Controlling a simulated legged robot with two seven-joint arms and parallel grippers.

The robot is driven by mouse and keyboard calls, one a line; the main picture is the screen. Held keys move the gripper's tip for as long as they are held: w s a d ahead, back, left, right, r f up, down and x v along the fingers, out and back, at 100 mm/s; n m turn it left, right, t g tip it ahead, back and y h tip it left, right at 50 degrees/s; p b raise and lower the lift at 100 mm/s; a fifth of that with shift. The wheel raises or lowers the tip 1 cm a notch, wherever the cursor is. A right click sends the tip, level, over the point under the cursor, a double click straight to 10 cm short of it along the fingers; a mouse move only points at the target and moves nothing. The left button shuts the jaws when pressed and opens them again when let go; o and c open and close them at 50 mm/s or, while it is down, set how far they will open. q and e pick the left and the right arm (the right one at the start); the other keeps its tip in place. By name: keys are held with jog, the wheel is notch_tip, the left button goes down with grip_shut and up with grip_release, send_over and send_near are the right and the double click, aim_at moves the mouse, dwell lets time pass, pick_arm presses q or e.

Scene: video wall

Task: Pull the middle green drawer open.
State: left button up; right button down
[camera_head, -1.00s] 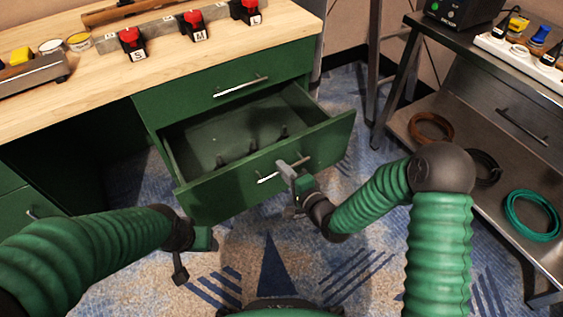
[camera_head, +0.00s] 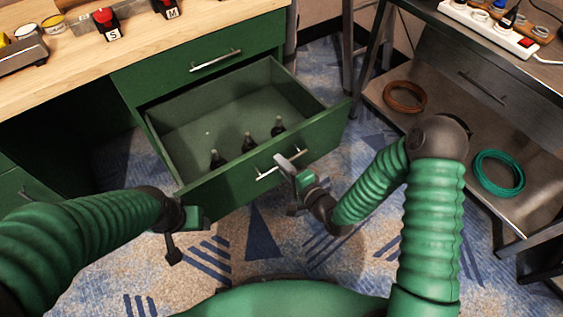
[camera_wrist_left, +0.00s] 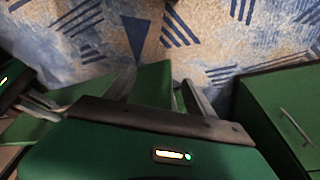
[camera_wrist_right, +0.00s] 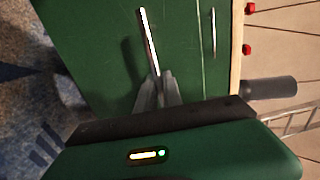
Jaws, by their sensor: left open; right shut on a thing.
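The middle green drawer (camera_head: 205,188) stands well out of the cabinet, with its inside showing. My right gripper (camera_head: 285,162) is shut on the drawer's silver bar handle (camera_head: 265,173). In the right wrist view the fingers (camera_wrist_right: 157,88) meet on the handle (camera_wrist_right: 147,35). Three dark bottle-like things stand in the drawer, one of them a middle bottle (camera_head: 248,143). My left gripper (camera_head: 180,243) is low over the carpet, left of the drawer front and apart from it. In the left wrist view its fingers (camera_wrist_left: 158,95) are spread and empty.
The closed top drawer (camera_head: 180,72) is above, under the wooden worktop (camera_head: 60,80) with red switches. At the right is a metal bench with a cable shelf (camera_head: 515,205) holding brown and green coils. Open carpet (camera_head: 265,265) lies in front.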

jog(key=shift+s+f, duration=0.1)
jog(key=shift+f, duration=0.1)
jog(key=c, duration=1.6)
grip_release()
jog(key=shift+o, duration=0.5)
jog(key=shift+r, duration=0.1)
jog(key=p+v, duration=0.8)
jog(key=v, duration=0.8)
jog(key=shift+s+d+p, duration=0.25)
jog(key=shift+p, duration=0.1)
